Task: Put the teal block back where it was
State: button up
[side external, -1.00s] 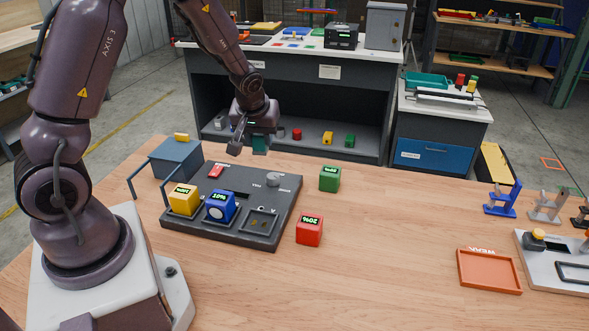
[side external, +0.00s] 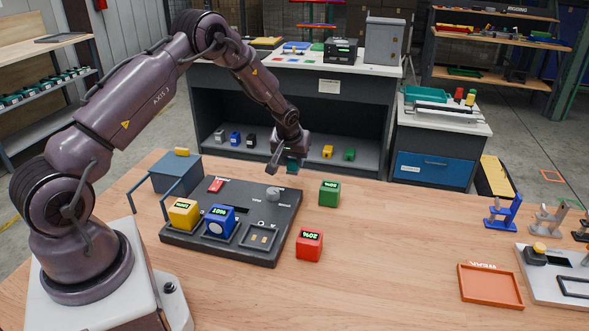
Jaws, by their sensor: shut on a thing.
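The teal block (side external: 292,166) is in my gripper (side external: 283,160), which is shut on it. My gripper holds it beyond the back right part of the dark board (side external: 232,250), seemingly above the table; the fingers partly hide the block. The board has a row of square sockets at its front. A yellow block (side external: 184,213) is at the left socket and a blue block (side external: 220,221), tilted, at the middle one. The right socket (side external: 259,237) is empty.
A green block (side external: 329,193) and a red block (side external: 309,244) stand on the wooden table right of the board. A blue-grey box (side external: 176,172) stands at its back left. An orange tray (side external: 490,287) lies at the right. The table between the red block and tray is clear.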

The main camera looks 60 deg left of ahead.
aim_at(294, 169)
jog(key=shift+w+a+f, duration=0.1)
jog(key=shift+w+f, duration=0.1)
jog(key=shift+f, duration=0.05)
jog(key=shift+w+a+f, duration=0.1)
jog(key=shift+w+f, duration=0.05)
jog(key=shift+f, duration=1.55)
jog(key=shift+f, duration=0.2)
jog(key=o, duration=0.9)
jog(key=shift+o, duration=0.2)
jog(key=shift+r, duration=0.1)
